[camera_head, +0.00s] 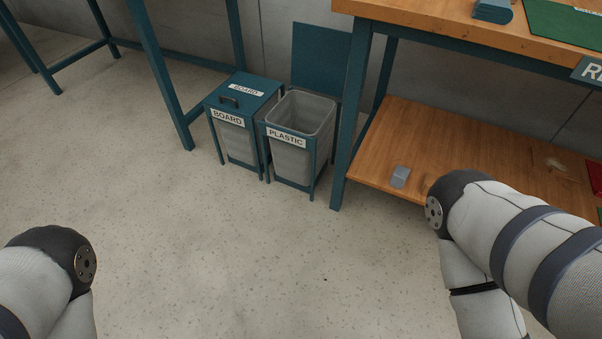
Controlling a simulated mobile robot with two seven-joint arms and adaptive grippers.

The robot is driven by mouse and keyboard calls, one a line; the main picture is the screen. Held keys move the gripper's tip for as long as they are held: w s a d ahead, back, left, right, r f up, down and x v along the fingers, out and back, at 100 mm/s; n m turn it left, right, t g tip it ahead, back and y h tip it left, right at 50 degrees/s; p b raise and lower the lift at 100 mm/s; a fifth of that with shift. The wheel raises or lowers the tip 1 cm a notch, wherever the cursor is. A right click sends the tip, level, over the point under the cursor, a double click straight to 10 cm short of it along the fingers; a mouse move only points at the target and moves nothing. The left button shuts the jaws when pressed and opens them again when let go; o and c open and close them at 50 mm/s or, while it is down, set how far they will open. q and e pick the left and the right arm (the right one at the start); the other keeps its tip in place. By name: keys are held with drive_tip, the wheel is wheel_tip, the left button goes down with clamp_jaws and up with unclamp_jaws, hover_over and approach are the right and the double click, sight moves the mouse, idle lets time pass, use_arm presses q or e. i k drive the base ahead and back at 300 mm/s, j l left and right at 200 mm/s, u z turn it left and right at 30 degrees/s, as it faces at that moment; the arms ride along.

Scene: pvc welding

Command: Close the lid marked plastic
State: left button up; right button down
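The bin marked PLASTIC (287,150) stands on the floor in the upper middle of the head view. Its grey inner liner (305,110) is uncovered and looks empty from here. Its teal lid (320,58) stands upright at the back of the bin, so it is open. Both of my arms show only in part, at the lower left and lower right. Neither gripper is in the frame, and both arms are well apart from the bin.
A bin marked BOARD (232,128) stands close on the left with its lid (245,90) down. A workbench (440,18) with a lower wooden shelf (460,150) stands to the right. A small grey block (400,177) lies on the shelf. The floor (240,250) in front is clear.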

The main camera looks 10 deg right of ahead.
sight(320, 55)
drive_tip(key=i+j, duration=0.2)
drive_tip(key=i, duration=0.2)
drive_tip(key=i+j, duration=0.2)
drive_tip(key=i, duration=0.25)
drive_tip(key=l+z, duration=0.05)
